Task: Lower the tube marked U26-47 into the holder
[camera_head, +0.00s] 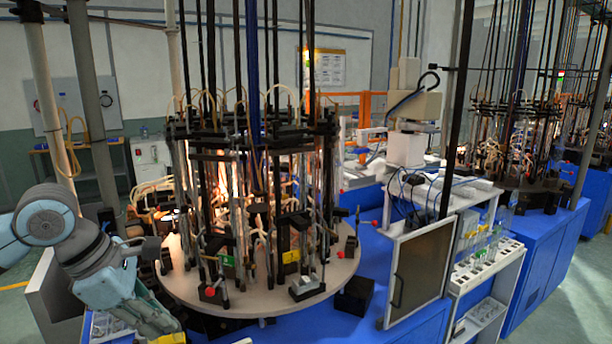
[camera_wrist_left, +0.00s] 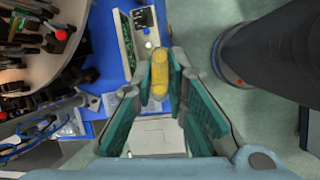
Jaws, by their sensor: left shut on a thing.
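My left gripper (camera_wrist_left: 160,78) is shut on a yellow piece (camera_wrist_left: 158,66), which shows between its green-padded fingers in the left wrist view. I take this to be part of the tube, but no marking can be read, and its glass is hard to make out. In the head view the left gripper (camera_head: 160,328) is at the bottom left edge, with a bit of yellow (camera_head: 168,339) at its tips. A narrow white rack (camera_wrist_left: 126,42) with dark and green contents lies beyond the fingertips in the wrist view. I cannot tell whether the tube touches it. My right gripper is out of view.
The round machine table (camera_head: 190,288) with rods and clamps stands just right of the left gripper. A blue bench (camera_head: 385,265) and a white shelf unit (camera_head: 487,268) with tubes stand farther right.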

